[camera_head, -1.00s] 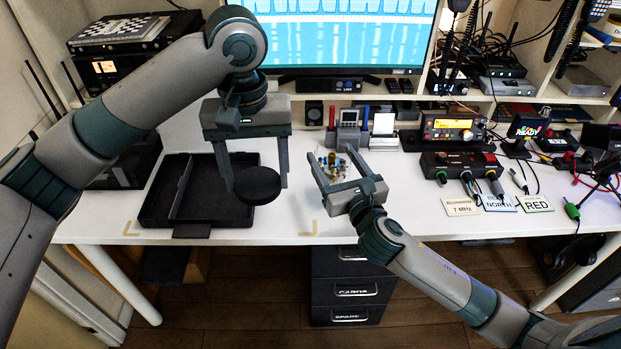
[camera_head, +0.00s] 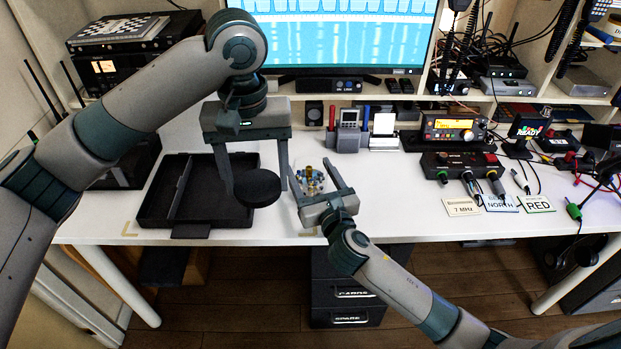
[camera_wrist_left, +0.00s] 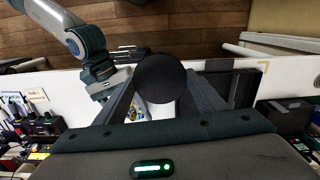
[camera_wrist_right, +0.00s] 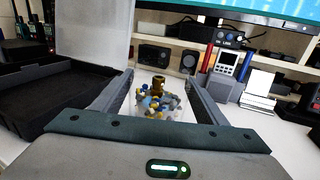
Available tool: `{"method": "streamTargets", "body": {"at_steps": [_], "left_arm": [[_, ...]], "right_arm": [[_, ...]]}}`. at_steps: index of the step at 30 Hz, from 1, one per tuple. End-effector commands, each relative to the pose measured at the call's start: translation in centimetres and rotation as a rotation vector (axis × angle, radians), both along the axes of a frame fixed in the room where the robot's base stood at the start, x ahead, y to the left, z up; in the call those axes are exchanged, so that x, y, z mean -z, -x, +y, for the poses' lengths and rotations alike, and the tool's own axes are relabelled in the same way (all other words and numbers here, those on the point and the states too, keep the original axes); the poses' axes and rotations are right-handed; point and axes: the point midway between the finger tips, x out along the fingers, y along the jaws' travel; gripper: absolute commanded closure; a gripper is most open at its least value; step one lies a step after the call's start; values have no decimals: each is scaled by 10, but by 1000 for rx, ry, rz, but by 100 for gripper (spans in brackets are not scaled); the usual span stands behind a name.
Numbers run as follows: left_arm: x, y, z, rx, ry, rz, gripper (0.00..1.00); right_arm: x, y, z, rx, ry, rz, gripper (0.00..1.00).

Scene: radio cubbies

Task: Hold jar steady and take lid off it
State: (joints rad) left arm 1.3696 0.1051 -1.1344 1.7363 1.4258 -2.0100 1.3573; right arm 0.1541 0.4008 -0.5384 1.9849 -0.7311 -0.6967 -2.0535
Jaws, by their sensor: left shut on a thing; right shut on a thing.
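My left gripper (camera_head: 257,178) is shut on a round black lid (camera_head: 257,188), held in the air left of the jar. The lid also shows between the fingers in the left wrist view (camera_wrist_left: 161,78). The clear jar (camera_head: 313,182) holds small blue, yellow and brown parts; its walls are hard to make out. My right gripper (camera_head: 311,168) is shut on the jar, one finger on each side. The jar's contents show between the fingers in the right wrist view (camera_wrist_right: 158,102). Lid and jar are apart.
A black divided tray (camera_head: 160,205) lies on the white table (camera_head: 390,205) at the left. A pen and gadget holder (camera_head: 348,139) stands behind the jar. A control box (camera_head: 458,165) and label cards (camera_head: 460,207) are at the right. The table right of the jar is clear.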

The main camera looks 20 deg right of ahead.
Motion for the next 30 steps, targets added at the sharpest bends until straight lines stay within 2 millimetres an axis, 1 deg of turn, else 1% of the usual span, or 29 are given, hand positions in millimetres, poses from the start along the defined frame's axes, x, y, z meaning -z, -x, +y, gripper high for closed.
{"method": "streamTargets", "body": {"at_steps": [1,5,14,18,19,20,21,30], "left_arm": [[3,0,0,0,0,0,62],[5,0,0,0,0,0,62],[4,0,0,0,0,0,62],[5,0,0,0,0,0,62],[5,0,0,0,0,0,62],[5,0,0,0,0,0,62],[5,0,0,0,0,0,62],[5,0,0,0,0,0,62]], "right_arm": [[9,0,0,1,-2,2,96],[18,0,0,0,-2,0,96],[18,0,0,-1,-1,-2,96],[21,0,0,-1,-1,-1,96],[22,0,0,-1,-1,0,26],[21,0,0,-1,-1,0,19],[22,0,0,-1,-1,0,15],[21,0,0,-1,-1,0,15]]}}
